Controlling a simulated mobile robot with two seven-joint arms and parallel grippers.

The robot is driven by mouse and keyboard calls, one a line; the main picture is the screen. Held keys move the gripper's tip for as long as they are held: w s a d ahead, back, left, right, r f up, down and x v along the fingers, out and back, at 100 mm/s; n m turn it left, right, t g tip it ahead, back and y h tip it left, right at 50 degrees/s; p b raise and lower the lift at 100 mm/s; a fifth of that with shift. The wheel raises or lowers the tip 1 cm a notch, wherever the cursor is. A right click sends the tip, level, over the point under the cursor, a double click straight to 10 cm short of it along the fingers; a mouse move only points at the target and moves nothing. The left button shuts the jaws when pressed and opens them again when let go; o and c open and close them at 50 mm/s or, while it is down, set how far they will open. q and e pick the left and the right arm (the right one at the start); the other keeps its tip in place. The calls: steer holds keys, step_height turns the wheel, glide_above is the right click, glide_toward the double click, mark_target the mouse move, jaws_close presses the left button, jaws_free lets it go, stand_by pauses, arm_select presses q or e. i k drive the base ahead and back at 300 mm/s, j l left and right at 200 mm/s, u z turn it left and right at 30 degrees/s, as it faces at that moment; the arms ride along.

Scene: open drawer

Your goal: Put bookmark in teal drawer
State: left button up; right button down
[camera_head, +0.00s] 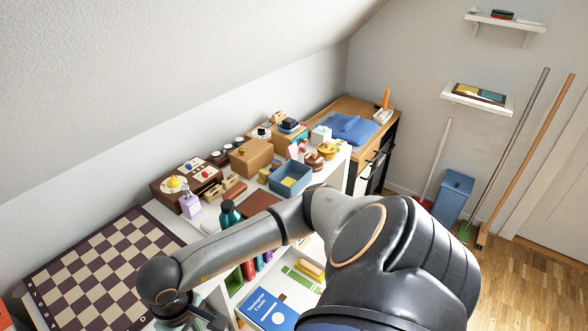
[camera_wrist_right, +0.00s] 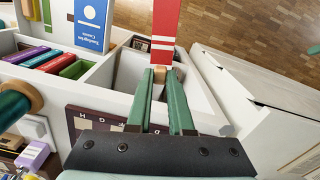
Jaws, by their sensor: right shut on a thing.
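My right gripper (camera_wrist_right: 162,76) has its two green fingers close together on a small tan piece (camera_wrist_right: 160,75). Just beyond the fingertips is a red strip with white bands (camera_wrist_right: 165,28); I cannot tell whether it is joined to the tan piece or is the bookmark. In the head view my right arm reaches across to the bottom left, and its gripper (camera_head: 188,316) is low beside the white shelf unit, partly cut off. My left gripper is not in view.
A chessboard (camera_head: 100,268) lies on the white unit. A blue open box (camera_head: 303,182) and a wooden box (camera_head: 251,158) stand farther back. A blue book (camera_head: 268,310) and several coloured bottles or books are in the shelf compartments. Wooden floor (camera_head: 515,285) is open at right.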

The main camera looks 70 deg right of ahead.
mark_target(292, 288)
steer(key=k+l+z, duration=0.15)
steer(key=l, duration=0.4)
steer(key=l+z, duration=0.15)
steer(key=l, duration=0.4)
steer(key=k+l+z, duration=0.15)
steer(key=l, duration=0.4)
